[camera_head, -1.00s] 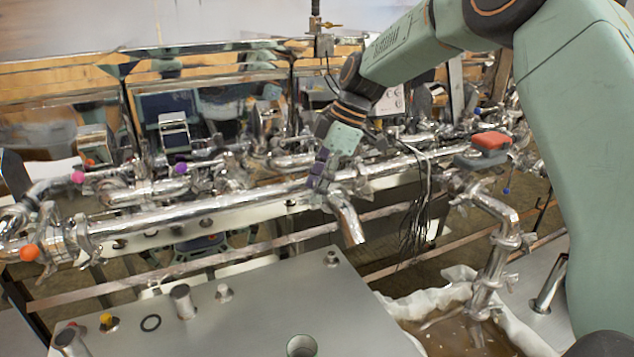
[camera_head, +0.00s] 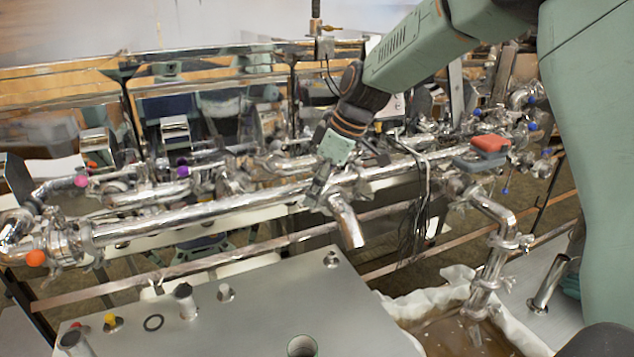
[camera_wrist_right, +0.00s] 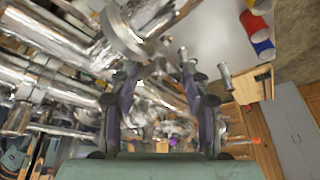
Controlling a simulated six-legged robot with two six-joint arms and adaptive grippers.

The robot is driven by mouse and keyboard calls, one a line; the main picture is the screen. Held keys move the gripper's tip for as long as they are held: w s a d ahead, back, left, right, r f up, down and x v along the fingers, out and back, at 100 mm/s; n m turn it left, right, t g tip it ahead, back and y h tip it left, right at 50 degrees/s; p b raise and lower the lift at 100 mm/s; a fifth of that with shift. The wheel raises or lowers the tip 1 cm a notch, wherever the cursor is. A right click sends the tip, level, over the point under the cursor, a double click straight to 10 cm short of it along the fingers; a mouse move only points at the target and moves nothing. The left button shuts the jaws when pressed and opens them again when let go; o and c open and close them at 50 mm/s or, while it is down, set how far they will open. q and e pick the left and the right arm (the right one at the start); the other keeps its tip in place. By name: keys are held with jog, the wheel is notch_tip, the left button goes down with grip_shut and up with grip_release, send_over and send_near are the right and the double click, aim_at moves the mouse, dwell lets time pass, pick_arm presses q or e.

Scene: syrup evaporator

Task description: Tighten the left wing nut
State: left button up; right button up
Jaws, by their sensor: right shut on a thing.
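A long shiny steel pipe (camera_head: 210,210) runs across the middle of the head view, with a short outlet spout (camera_head: 347,222) hanging down from it. My right gripper (camera_head: 318,192) reaches down to the pipe fitting just left of this spout. In the right wrist view, the two dark fingers of my right gripper (camera_wrist_right: 163,105) stand around shiny metal of the fitting. The gripper is shut on a small part there, apparently the left wing nut, which the fingers and glare mostly hide. My left gripper is in neither view.
A grey steel tabletop (camera_head: 250,310) with several short fittings lies in front of the pipe. A lined bin of brown liquid (camera_head: 440,335) stands at the right, below a downpipe (camera_head: 490,260). A red-handled valve (camera_head: 490,143) and dark cables (camera_head: 418,210) are right of my gripper.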

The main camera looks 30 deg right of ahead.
jog(key=shift+m, duration=0.5)
jog(key=o, duration=1.2)
jog(key=shift+s, duration=0.1)
jog(key=shift+c, duration=0.2)
jog(key=v, duration=1.2)
jog(key=shift+a, duration=0.2)
jog(key=shift+s, duration=0.15)
